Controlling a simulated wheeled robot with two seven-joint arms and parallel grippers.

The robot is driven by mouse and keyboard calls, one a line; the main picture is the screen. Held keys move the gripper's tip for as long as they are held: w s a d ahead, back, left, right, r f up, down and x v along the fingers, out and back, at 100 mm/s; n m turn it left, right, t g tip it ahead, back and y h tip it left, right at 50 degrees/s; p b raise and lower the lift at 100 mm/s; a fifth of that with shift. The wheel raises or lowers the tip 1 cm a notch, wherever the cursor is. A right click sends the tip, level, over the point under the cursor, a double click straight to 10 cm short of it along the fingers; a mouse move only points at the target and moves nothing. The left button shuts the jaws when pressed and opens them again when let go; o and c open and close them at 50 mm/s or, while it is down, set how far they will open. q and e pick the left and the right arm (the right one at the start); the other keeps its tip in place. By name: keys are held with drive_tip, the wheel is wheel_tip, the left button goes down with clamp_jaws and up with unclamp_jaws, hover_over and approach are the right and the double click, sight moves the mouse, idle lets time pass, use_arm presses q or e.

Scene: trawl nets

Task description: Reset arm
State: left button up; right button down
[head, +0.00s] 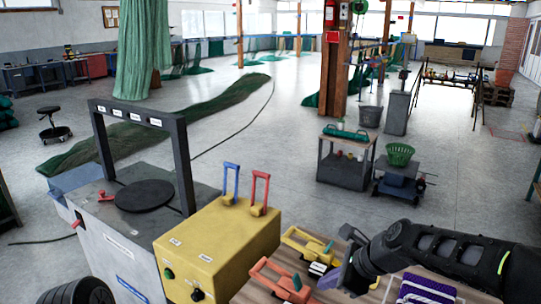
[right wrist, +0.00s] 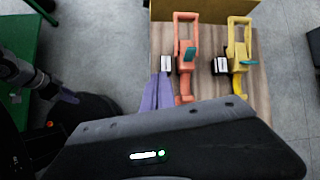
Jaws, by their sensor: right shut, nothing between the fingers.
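My right arm comes in from the right in the head view. Its gripper (head: 334,277) is shut and empty above the wooden table, just right of an orange-red handled tool (head: 285,284) and near a yellow handled tool (head: 308,246). In the right wrist view the purple fingers (right wrist: 158,94) lie together, left of the orange-red tool (right wrist: 185,55). The yellow tool (right wrist: 238,55) stands further right there. No contact with either tool is clear. My left gripper does not show clearly in either view.
A yellow box (head: 220,252) with blue and red levers stands left of the wooden table (head: 258,291). A grey machine with a black frame (head: 140,112) is further left. A purple item (head: 428,290) lies under my right arm. Open floor stretches behind.

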drive_tip(key=s+a+f+n+h, duration=0.1)
drive_tip(key=s+f+n, duration=0.2)
drive_tip(key=f+n, duration=0.55)
drive_tip(key=s+f+n+h, duration=0.2)
drive_tip(key=f+n, duration=0.4)
drive_tip(key=f, duration=0.6)
drive_tip(key=s+a+f+n+g, duration=0.1)
drive_tip(key=s+f, duration=0.4)
drive_tip(key=s, duration=0.3)
drive_tip(key=s+a+f+n+g, duration=0.1)
drive_tip(key=s+a+f+n, duration=0.1)
drive_tip(key=s+f, duration=0.3)
drive_tip(key=s+a+f+n+g+y, duration=0.1)
drive_tip(key=s+f, duration=0.4)
drive_tip(key=s, duration=0.6)
drive_tip(key=shift+s+a+f+n+g, duration=0.25)
drive_tip(key=shift+a+f+n+g, duration=0.1)
drive_tip(key=shift+n+g, duration=0.35)
